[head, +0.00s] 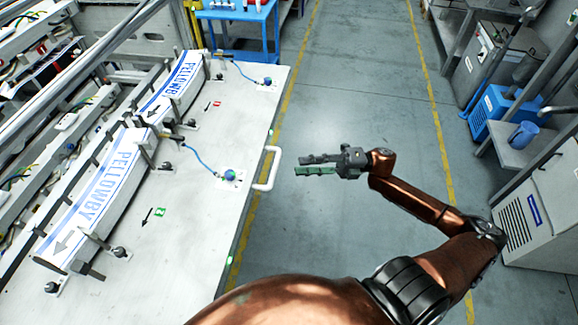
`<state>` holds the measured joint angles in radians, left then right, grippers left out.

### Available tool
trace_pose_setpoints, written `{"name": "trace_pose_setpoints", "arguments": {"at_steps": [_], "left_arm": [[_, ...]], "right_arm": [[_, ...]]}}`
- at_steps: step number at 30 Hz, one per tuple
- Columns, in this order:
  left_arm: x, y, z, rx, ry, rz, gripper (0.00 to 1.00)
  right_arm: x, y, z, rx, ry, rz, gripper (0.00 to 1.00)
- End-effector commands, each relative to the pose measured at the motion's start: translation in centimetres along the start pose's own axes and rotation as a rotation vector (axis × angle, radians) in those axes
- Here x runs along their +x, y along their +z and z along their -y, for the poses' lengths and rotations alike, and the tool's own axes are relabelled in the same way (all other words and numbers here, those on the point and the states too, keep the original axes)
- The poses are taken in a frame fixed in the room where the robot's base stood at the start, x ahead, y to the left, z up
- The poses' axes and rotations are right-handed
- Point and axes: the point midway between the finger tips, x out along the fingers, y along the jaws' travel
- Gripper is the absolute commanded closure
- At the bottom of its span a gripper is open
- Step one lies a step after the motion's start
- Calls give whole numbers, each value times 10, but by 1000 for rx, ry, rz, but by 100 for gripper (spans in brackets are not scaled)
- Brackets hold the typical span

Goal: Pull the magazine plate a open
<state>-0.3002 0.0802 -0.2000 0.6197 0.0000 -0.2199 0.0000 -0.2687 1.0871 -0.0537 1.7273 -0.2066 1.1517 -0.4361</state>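The white magazine plate (190,235) lies flat at the left, with a white bar handle (267,168) on its right edge. Two label stacks printed PELLOWBY (105,185) stand on it between dark posts. I can read no letter "a" on the plate. My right gripper (299,166) is to the right of the handle, apart from it, with its fingers pointing left at it. The fingers are parted with a narrow gap and hold nothing. My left gripper is not in view.
Blue cables run to sensors (229,175) on the plate. The grey floor (345,105) right of the plate is clear. A blue cart (238,30) stands at the back. A blue crate (497,115) and a white cabinet (540,225) stand at the right.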

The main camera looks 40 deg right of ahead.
Motion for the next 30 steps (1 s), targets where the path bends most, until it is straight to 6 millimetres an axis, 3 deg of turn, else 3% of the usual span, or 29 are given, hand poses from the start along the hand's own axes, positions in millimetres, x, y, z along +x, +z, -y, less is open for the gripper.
{"name": "trace_pose_setpoints", "arguments": {"at_steps": [7, 25, 30], "left_arm": [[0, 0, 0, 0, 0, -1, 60], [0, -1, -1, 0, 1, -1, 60], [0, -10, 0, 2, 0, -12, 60]], "right_arm": [[-22, 0, 0, 0, 0, 0, 71], [-23, 0, 0, -1, 0, -1, 71], [-26, -1, 0, -1, -1, 4, 71]]}}
